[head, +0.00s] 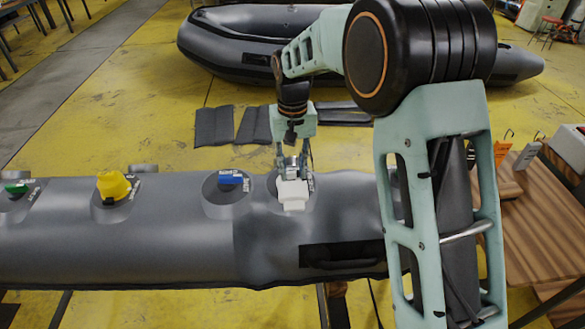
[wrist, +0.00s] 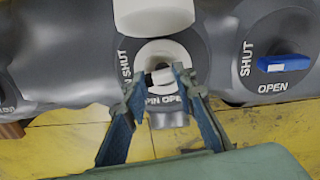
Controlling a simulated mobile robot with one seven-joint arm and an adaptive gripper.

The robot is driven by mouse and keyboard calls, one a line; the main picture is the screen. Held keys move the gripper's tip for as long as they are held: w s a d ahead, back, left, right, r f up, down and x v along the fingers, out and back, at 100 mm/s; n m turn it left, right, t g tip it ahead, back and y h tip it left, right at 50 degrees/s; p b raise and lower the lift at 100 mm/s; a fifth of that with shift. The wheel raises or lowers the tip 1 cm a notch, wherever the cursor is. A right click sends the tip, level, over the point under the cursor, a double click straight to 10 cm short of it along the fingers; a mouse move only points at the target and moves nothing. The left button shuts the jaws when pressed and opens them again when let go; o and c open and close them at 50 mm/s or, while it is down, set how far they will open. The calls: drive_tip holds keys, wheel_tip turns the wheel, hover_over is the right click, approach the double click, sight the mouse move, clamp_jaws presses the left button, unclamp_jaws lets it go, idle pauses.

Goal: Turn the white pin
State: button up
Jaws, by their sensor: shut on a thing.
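The white pin (wrist: 161,76) sits in the middle of a pale round valve seat on the grey inflatable tube (head: 130,240). My gripper (wrist: 158,80) is shut on the pin, one fingertip on each side of it. In the head view my gripper (head: 292,162) reaches down to this valve from behind. A white cap (head: 293,194) lies beside the valve on the near side and also shows in the wrist view (wrist: 153,15). Lettering by the valve reads SHUT and PIN OPEN, partly covered by my fingers. In the head view the pin is hard to make out.
A blue-handled valve (head: 231,180) is close on the left, with a yellow one (head: 114,186) and a green one (head: 16,188) farther left. A dark inflatable boat (head: 235,45) lies behind on the yellow floor. A wooden table (head: 535,215) stands at right.

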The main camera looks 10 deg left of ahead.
sight(293, 172)
drive_tip(key=shift+m, duration=1)
drive_tip(key=o, duration=1.2)
drive_tip(key=shift+c, duration=0.2)
drive_tip(key=shift+r, duration=0.1)
wheel_tip(293, 172, up, 12)
